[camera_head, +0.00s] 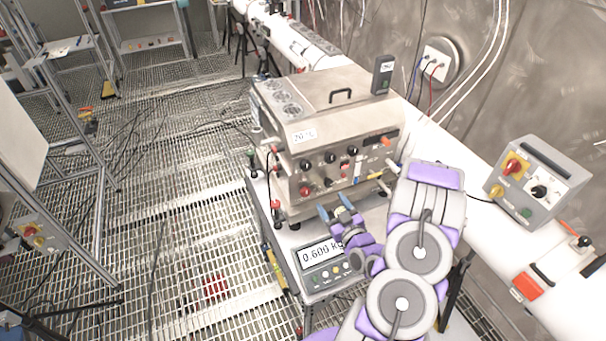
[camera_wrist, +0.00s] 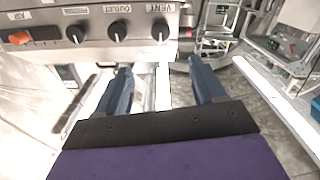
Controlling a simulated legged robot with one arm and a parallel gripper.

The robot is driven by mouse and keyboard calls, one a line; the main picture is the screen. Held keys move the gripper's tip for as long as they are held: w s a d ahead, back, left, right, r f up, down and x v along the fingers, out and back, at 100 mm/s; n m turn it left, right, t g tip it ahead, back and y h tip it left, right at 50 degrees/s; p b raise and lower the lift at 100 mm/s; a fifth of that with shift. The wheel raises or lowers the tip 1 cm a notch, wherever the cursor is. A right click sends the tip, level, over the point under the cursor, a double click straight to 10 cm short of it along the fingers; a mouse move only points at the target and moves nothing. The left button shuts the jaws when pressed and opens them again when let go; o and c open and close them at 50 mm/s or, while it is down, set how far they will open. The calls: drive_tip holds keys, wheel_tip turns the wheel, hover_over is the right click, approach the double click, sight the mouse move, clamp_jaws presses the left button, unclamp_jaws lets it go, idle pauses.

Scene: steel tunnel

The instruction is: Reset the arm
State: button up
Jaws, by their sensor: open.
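My arm, grey and purple, reaches up from the bottom right of the head view in front of a steel machine (camera_head: 325,175). My gripper (camera_head: 333,209) is near the machine's lower front edge, above the scale's display. In the wrist view my gripper (camera_wrist: 158,80) has two blue fingers spread apart with nothing between them. The machine's panel with black knobs labelled OUTLET and VENT (camera_wrist: 100,35) lies just beyond the fingers at the upper left. I cannot tell whether a finger touches the machine.
A scale (camera_head: 322,267) reading 0.600 stands on the table beneath my gripper. A grey control box (camera_head: 537,183) with a red and yellow switch is at the right by a white pipe (camera_head: 480,170). Metal shelving (camera_head: 95,100) stands at the left. Grated floor (camera_head: 190,190) between is mostly open, with cables.

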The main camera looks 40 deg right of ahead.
drive_tip(key=w+a+f+n+g+y+b, duration=0.2)
drive_tip(key=w+a+f+n+g+b, duration=0.1)
drive_tip(key=w+f+g+b, duration=0.15)
drive_tip(key=s+a+r+g+h+b, duration=0.1)
drive_tip(key=s+a+g+b, duration=0.2)
drive_tip(key=a+g+b, duration=0.3)
drive_tip(key=s+a+r+g+y+b, duration=0.1)
drive_tip(key=s+a+r+g+b, duration=0.1)
drive_tip(key=s+a, duration=0.5)
drive_tip(key=s+a+r+m+g+y+b, duration=0.1)
drive_tip(key=s+a+g, duration=0.3)
drive_tip(key=s+a, duration=0.4)
drive_tip(key=s+a+r+m+g+y+b, duration=0.1)
drive_tip(key=s+a+r+g+b, duration=0.2)
drive_tip(key=s+a, duration=0.5)
drive_tip(key=s+b, duration=0.1)
drive_tip(key=s, duration=0.2)
drive_tip(key=shift+s+a, duration=0.25)
drive_tip(key=shift+d, duration=0.1)
